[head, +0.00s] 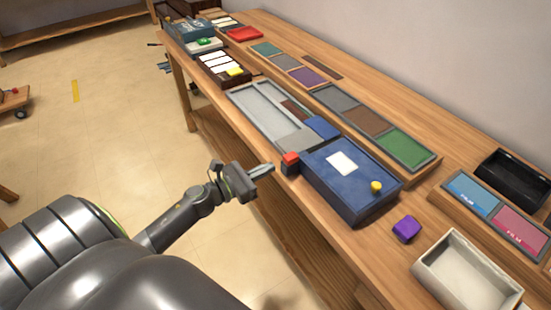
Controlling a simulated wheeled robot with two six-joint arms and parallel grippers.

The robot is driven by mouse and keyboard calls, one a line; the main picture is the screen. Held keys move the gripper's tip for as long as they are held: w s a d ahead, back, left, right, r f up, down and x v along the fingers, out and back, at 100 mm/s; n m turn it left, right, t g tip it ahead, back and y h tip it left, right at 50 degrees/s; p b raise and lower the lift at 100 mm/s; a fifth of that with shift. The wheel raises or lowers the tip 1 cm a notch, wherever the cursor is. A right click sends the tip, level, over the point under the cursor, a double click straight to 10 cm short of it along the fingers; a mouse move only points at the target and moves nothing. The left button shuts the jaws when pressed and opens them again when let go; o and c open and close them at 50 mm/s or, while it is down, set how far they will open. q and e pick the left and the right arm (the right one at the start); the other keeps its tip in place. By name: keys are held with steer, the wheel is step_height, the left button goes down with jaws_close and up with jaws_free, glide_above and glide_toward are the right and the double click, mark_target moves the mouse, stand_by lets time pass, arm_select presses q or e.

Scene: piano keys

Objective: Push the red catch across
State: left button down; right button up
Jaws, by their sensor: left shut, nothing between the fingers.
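The red catch (291,158) sits on a dark block at the left end of the blue box (347,185), near the table's front edge. The blue box has a white label (342,163) and a yellow knob (376,187) on it. My left gripper (268,169) is shut and empty. Its fingertips point right, just left of the red catch and slightly lower in the picture. I cannot tell whether they touch the dark block. My right gripper is not in view.
The wooden table (270,200) runs diagonally. A grey tray (262,112) lies behind the catch. A purple block (406,229), a white bin (465,275) and a black tray (515,178) are at the right. Coloured panels line the back. Floor is open left of the table.

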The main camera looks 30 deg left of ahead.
mark_target(285, 160)
arm_select(q)
steer(key=shift+p+x, duration=0.55)
steer(key=shift+x, duration=1.2)
